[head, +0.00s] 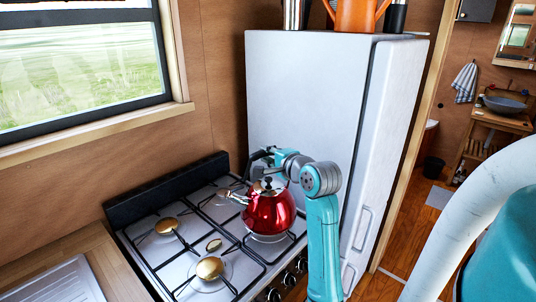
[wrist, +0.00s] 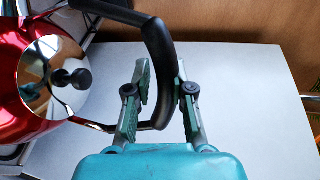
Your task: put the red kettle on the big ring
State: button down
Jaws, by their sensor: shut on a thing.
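The red kettle (head: 270,209) is upright over the front right ring of the stove (head: 195,283); I cannot tell whether its base touches the grate. Its body hides most of that ring, whose pale rim (head: 268,238) shows below it. My gripper (wrist: 162,72) is shut on the kettle's black handle (wrist: 158,45), which passes between its fingers in the wrist view. The kettle's shiny lid (wrist: 50,75) lies left of the fingers there. Brass caps mark the front left ring (head: 210,268) and the back left ring (head: 166,225). Which ring is biggest is unclear.
A tall white fridge (head: 305,85) stands close beside the stove, near my gripper, with an orange pot (head: 355,15) on top. A wooden counter (head: 100,245) with a metal drainer (head: 60,284) is at the left. The stove's left half is clear.

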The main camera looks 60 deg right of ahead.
jog(key=shift+r, duration=0.1)
jog(key=c, duration=0.9)
grip_release()
jog(key=shift+c, duration=0.2)
jog(key=shift+f, duration=0.2)
jog(key=v, duration=0.7)
jog(key=shift+s+a, duration=0.2)
jog(key=shift+s, duration=0.05)
jog(key=shift+r, duration=0.1)
